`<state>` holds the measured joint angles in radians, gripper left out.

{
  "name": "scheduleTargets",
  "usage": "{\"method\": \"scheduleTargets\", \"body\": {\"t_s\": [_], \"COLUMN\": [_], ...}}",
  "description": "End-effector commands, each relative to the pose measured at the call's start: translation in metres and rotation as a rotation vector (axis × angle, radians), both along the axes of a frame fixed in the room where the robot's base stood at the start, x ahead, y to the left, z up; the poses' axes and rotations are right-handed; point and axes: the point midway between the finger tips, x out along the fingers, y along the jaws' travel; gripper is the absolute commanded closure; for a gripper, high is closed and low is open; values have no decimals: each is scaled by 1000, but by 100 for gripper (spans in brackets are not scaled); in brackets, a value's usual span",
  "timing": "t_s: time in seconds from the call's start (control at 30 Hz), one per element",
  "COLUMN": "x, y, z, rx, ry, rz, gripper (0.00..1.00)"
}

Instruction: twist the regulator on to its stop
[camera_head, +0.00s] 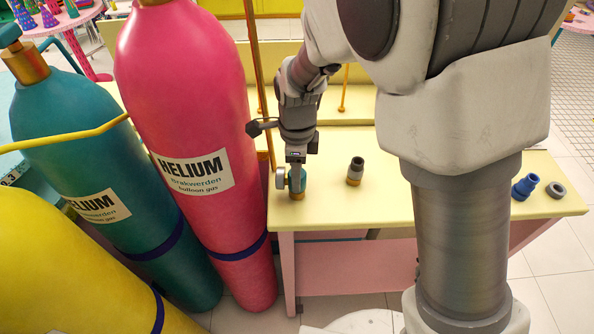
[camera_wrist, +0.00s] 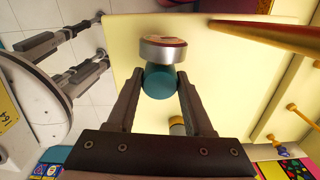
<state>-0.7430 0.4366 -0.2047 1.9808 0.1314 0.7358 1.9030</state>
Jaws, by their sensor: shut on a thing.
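The regulator (camera_head: 296,181) has a teal body and a round silver-rimmed gauge on its left side. It stands near the left end of the pale yellow table, upright, with a brass part (camera_head: 297,196) at its foot. I cannot tell whether that brass part belongs to it or to a fitting below. My gripper (camera_head: 296,168) comes down from above and is shut on the regulator. In the wrist view, the two fingertips press on both sides of the teal body (camera_wrist: 160,83), with the gauge (camera_wrist: 163,49) beyond them. The regulator's thread is hidden.
A dark grey nozzle with a brass base (camera_head: 355,171) stands just right of the regulator. A blue fitting (camera_head: 524,187) and a grey ring (camera_head: 556,190) lie at the table's right end. Pink (camera_head: 185,100), teal (camera_head: 60,130) and yellow (camera_head: 60,265) cylinders crowd the left. A brass post (camera_head: 257,70) rises behind.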

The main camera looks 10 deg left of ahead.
Motion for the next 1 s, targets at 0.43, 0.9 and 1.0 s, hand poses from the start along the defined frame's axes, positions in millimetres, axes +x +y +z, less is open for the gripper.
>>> {"method": "scheduleTargets", "body": {"t_s": [0.43, 0.9, 1.0], "x": [1, 0, 1], "y": [0, 0, 1], "z": [1, 4, 4], "rx": [2, 1, 2], "ry": [-2, -1, -2], "rz": [-230, -423, -477], "gripper": [100, 100, 100]}}
